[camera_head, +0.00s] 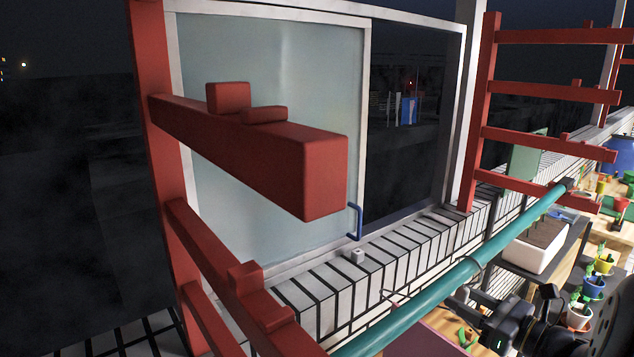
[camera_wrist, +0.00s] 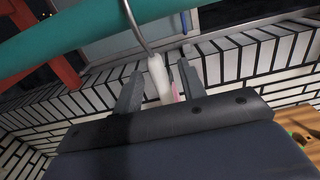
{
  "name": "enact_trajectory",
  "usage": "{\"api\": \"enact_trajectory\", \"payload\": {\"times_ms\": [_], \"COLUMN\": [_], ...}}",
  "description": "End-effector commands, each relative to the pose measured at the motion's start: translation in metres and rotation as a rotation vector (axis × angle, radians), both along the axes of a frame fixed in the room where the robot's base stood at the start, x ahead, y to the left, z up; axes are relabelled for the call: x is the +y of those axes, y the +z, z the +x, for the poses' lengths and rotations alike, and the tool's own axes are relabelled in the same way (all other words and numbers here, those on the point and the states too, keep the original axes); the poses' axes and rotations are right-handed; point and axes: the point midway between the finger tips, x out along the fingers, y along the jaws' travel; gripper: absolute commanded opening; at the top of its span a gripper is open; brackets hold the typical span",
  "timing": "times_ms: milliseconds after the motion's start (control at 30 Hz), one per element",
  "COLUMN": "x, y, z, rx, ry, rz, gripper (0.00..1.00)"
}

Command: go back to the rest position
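In the wrist view my gripper (camera_wrist: 160,72) is open. Its two grey fingers stand on either side of the white neck of a hanger (camera_wrist: 158,78), with a narrow gap on each side. The hanger's metal hook curves up over the teal rail (camera_wrist: 88,38). A bit of pink shows beside the neck, and the hanger's lower part is hidden behind the gripper body. In the head view the teal rail (camera_head: 435,292) runs from bottom centre to upper right. My dark arm shows just right of its near part. A small pale pink piece (camera_head: 394,297) shows at the rail; I cannot tell whether it is this hanger.
Red racks with projecting bars (camera_head: 250,150) stand at left and at right (camera_head: 540,90). A sliding window (camera_head: 280,130) and a white tiled wall lie behind the rail. A white planter (camera_head: 540,245) and several small potted plants (camera_head: 592,287) crowd the right side.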

Motion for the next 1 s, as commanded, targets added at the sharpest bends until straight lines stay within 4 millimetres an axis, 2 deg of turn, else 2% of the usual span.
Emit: {"api": "enact_trajectory", "payload": {"times_ms": [33, 700, 1000], "x": [0.0, -0.067, -0.035], "y": [-0.006, -0.005, -0.001], "z": [0.0, -0.086, -0.046], "rx": [0.001, 0.001, 0.001], "ry": [0.0, -0.004, 0.006], "rz": [0.001, -0.001, 0.002], "gripper": [0.39, 0.39, 0.39]}}
